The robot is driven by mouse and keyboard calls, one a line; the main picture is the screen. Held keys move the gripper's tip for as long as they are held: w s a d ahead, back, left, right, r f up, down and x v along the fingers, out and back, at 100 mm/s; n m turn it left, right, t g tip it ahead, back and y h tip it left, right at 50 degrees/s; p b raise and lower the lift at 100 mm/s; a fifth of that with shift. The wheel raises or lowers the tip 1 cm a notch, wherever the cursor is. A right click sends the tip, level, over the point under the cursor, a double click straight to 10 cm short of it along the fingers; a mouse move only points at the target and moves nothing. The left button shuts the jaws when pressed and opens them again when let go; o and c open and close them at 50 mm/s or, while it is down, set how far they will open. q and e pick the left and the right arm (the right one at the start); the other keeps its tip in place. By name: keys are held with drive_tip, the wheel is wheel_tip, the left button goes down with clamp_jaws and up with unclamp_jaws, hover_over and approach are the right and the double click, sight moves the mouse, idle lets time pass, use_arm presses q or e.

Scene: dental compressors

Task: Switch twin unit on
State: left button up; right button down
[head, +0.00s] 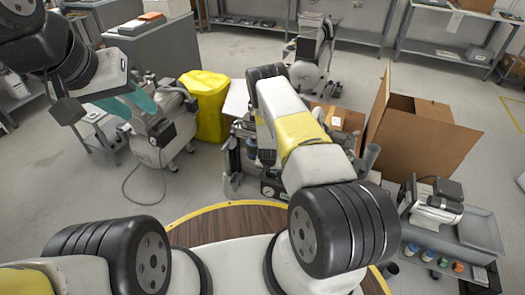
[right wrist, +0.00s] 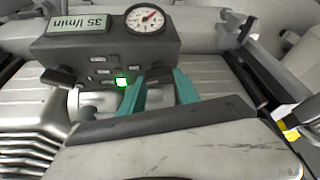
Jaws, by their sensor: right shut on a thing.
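The twin unit (head: 236,160) stands in the middle of the head view, largely hidden by my right arm. A dark knob (right wrist: 60,77) is at the box's left. My right gripper (right wrist: 160,92) has its teal fingers around a similar dark knob (right wrist: 158,74) at the box's right. The right fingers are hidden in the head view. My left gripper (head: 125,104) is at left by another compressor (head: 160,130); its jaw gap is unclear.
A yellow bin (head: 207,104) stands behind the left compressor. An open cardboard box (head: 420,135) is right of the twin unit. A grey cart (head: 480,228) with a small machine and several jars is at lower right. Another unit (head: 308,62) stands behind. Floor is free at left.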

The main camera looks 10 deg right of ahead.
drive_tip(key=c, duration=0.9)
unclamp_jaws()
